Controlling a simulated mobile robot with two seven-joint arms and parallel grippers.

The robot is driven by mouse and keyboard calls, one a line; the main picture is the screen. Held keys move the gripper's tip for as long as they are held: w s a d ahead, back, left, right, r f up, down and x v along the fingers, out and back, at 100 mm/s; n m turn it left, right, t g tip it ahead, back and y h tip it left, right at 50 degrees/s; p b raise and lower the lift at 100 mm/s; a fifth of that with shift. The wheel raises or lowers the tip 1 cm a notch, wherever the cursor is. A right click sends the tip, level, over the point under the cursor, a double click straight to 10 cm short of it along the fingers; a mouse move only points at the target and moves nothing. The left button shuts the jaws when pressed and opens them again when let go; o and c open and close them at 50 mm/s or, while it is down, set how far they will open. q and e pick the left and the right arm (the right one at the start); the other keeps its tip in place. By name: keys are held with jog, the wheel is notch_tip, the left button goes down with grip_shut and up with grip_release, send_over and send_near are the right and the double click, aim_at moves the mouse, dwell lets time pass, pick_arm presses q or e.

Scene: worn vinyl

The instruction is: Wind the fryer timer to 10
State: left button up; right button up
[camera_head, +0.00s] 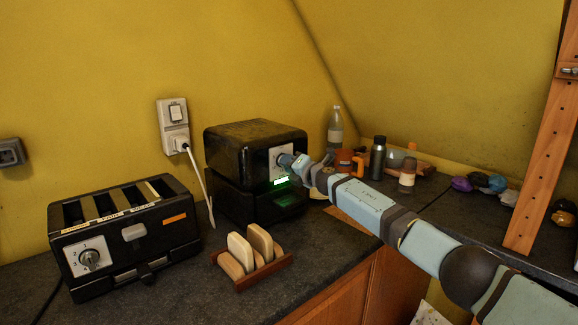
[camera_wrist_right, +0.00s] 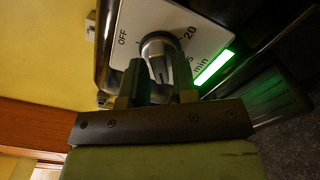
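The black fryer (camera_head: 228,150) stands on the dark counter against the yellow wall. Its pale timer plate (camera_wrist_right: 203,27) carries the marks OFF, 20 and min, and a green light strip glows below it. The round grey timer knob (camera_wrist_right: 158,46) sits in the plate. My right gripper (camera_head: 301,165) is at the fryer's front. In the wrist view its two dark fingers (camera_wrist_right: 158,78) lie on either side of the knob and look closed on it. The fingers hide part of the dial, and I cannot read the exact setting. My left gripper is not in view.
A black toaster (camera_head: 125,232) with its own dial stands at the left. A wooden rack (camera_head: 262,275) with bread-like slices sits in front of the fryer. A white cord runs to the wall socket (camera_head: 174,125). Bottles and mugs stand behind my right arm.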

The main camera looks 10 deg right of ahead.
jog(key=shift+o, duration=0.9)
jog(key=shift+s, duration=0.1)
jog(key=p+v, duration=0.4)
jog(key=v, duration=0.9)
jog(key=shift+s+d, duration=0.2)
jog(key=shift+d, duration=0.1)
jog(key=shift+f, duration=0.1)
